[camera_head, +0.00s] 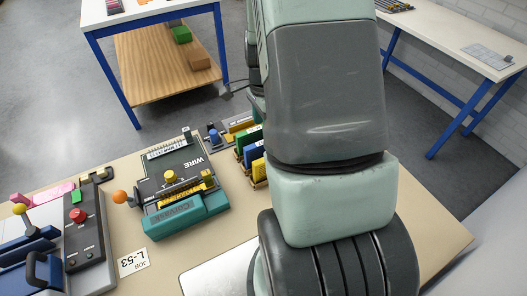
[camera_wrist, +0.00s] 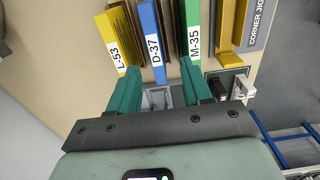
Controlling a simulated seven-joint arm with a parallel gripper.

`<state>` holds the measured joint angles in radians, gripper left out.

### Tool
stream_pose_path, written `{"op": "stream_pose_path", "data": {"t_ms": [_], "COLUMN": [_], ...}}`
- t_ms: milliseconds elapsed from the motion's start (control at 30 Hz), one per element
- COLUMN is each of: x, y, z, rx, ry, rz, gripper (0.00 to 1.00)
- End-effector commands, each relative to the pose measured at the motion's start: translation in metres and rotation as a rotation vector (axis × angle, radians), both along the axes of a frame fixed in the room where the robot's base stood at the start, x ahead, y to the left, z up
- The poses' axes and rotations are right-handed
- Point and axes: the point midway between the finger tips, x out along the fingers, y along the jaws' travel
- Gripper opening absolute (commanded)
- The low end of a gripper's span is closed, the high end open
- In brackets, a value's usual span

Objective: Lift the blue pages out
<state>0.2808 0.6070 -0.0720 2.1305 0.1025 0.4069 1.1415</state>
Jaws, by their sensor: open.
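The blue pages (camera_wrist: 150,22), labelled D-37, stand upright in a row between a yellow set (camera_wrist: 118,34) labelled L-53 and a green set (camera_wrist: 192,20) labelled M-35. In the head view the blue pages (camera_head: 254,152) show only partly, left of my arm. My gripper (camera_wrist: 160,72) is open, with its two green fingers pointing at the row. In the wrist picture the near end of the blue pages lies between the fingertips. I cannot tell whether the fingers touch any pages. My gripper is hidden behind my arm in the head view.
A wire jig with a teal part (camera_head: 187,215) stands left of the pages on the bench (camera_head: 215,247). Farther left is a control box (camera_head: 84,232) with a red button. A corner jig (camera_wrist: 256,30) is right of the row in the wrist view. The bench front is partly clear.

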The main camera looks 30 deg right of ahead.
Motion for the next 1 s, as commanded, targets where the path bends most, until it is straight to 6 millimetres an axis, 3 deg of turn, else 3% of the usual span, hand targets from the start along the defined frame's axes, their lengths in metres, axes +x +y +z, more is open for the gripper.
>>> {"op": "stream_pose_path", "data": {"t_ms": [200,433,700,1000], "x": [-0.001,-0.003,-0.007,-0.007], "y": [0.000,0.001,0.004,0.004], "z": [-0.035,-0.053,-0.090,-0.096], "rx": [0.002,0.002,0.001,0.001], "ry": [0.004,0.003,0.002,0.000], "rz": [0.003,0.003,0.005,0.005], "gripper": [0.49,0.49,0.49,0.49]}}
